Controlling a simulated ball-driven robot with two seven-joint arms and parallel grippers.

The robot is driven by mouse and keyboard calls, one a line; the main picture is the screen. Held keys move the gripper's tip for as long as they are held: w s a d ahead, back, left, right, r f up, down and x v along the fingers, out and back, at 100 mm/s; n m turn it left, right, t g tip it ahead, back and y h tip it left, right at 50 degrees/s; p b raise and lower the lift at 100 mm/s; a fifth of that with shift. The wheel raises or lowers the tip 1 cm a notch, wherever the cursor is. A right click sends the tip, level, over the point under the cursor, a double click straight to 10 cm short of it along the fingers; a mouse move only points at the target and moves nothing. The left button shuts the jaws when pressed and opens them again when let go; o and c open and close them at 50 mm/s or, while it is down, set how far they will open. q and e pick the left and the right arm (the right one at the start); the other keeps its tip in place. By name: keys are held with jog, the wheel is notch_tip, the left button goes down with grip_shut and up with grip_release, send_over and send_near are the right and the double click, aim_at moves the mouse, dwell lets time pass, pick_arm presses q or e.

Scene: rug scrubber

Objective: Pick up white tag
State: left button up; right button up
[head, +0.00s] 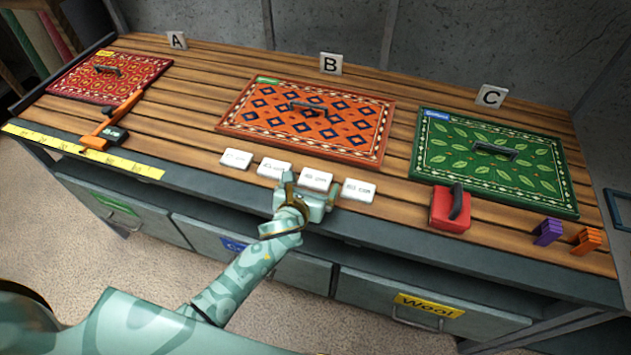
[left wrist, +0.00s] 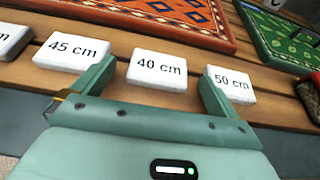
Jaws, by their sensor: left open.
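Several white tags lie in a row along the front of the slatted bench. In the head view they are the far-left tag (head: 236,159), the 45 cm tag (head: 274,168), the 40 cm tag (head: 315,180) and the 50 cm tag (head: 358,191). The left wrist view shows the 45 cm tag (left wrist: 72,53), 40 cm tag (left wrist: 158,70) and 50 cm tag (left wrist: 230,85) readably. My left gripper (head: 309,187) is open and empty, its fingers pointing at the 40 cm tag, which shows between them. Whether they touch any tag is unclear. My right gripper is out of view.
Red (head: 70,85), orange (head: 240,125) and green (head: 440,165) rug panels with handles lie behind, by signs A, B and C. A red block (head: 446,212) and purple and orange pieces stand right. A yellow ruler (head: 140,168) runs along the front-left edge.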

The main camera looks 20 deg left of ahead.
aim_at(315, 180)
pick_arm(q)
jog(key=shift+x, duration=1.25)
jog(key=shift+s, duration=0.1)
jog(key=shift+c, duration=0.6)
jog(key=c, duration=0.9)
jog(key=shift+c, duration=0.2)
